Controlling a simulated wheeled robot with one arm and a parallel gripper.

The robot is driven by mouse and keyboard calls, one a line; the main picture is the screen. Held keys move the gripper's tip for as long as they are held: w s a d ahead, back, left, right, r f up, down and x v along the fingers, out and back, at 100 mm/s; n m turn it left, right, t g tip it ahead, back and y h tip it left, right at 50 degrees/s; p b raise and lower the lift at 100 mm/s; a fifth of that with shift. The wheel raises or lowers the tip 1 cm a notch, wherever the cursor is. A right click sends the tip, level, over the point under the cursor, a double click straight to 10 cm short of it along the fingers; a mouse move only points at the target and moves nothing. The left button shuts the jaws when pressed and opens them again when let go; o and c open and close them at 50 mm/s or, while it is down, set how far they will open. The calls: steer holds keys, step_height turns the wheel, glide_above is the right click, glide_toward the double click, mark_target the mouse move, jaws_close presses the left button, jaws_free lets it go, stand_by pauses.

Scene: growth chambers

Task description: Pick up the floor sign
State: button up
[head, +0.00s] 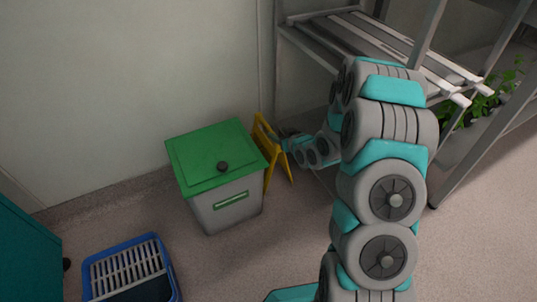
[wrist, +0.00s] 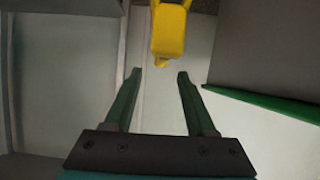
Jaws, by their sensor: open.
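The yellow floor sign (head: 269,150) stands on the floor between the green-lidded bin and the metal rack, close to the wall. In the wrist view the yellow sign (wrist: 170,32) shows at the top centre, just beyond my fingertips. My gripper (wrist: 157,73) is open, with its two green fingers apart and nothing between them. In the head view my gripper (head: 286,138) is beside the upper part of the sign, on its right. My arm hides part of the rack, and the bin hides part of the sign.
A grey bin (head: 228,204) with a green lid (head: 213,155) stands left of the sign; its lid edge (wrist: 265,106) shows at the right in the wrist view. A metal rack (head: 310,45) stands on the right. Floor in front is clear.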

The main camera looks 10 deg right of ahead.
mark_target(271, 130)
steer(key=shift+w+a+f+t, duration=0.3)
steer(key=shift+w+f+t, duration=0.1)
steer(key=shift+w+f, duration=0.15)
steer(key=x, duration=0.6)
steer(key=shift+a, duration=0.15)
steer(key=shift+w+a+f, duration=0.1)
steer(key=shift+w, duration=0.4)
jaws_close()
stand_by(0.6)
